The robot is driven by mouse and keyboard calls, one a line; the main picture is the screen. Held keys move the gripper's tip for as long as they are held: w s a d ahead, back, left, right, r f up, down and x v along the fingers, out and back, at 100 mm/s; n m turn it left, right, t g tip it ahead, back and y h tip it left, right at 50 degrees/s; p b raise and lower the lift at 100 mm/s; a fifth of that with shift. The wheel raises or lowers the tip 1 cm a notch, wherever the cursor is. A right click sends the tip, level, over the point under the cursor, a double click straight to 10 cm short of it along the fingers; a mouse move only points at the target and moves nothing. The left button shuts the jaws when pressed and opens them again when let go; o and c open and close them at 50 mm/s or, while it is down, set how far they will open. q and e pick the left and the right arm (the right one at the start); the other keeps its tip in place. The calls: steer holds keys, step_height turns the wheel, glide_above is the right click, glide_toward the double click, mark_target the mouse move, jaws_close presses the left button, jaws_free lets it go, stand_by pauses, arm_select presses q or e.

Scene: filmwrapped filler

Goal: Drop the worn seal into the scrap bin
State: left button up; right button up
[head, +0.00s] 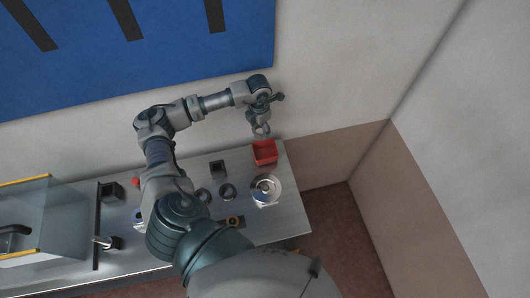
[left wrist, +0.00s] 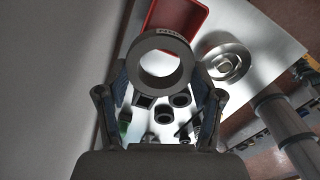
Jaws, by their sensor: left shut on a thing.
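My left gripper (head: 261,130) is shut on a dark grey ring, the worn seal, and holds it above the table near the far right corner. In the left wrist view the seal (left wrist: 133,68) is large and close, with a small pale label on its upper edge, between the fingers of the left gripper (left wrist: 160,76). The scrap bin, a red open box (head: 264,152), stands just below the gripper in the head view. It also shows in the left wrist view (left wrist: 200,14), beyond the seal and partly hidden by it. My right gripper is not in view.
A round metal dish (head: 272,197) stands in front of the bin. Dark rings (head: 228,192) and a dark square block (head: 218,169) stand left of it on the metal table (head: 285,222). A glass-sided case (head: 45,225) is at the left. A wall rises behind the table.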

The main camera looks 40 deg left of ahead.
arm_select(q)
step_height(320, 180, down, 6)
steer(key=b, duration=0.3)
steer(key=shift+r, duration=0.1)
steer(key=o, duration=1.4)
steer(key=shift+o, duration=0.2)
steer(key=shift+d, duration=0.1)
step_height(320, 180, up, 12)
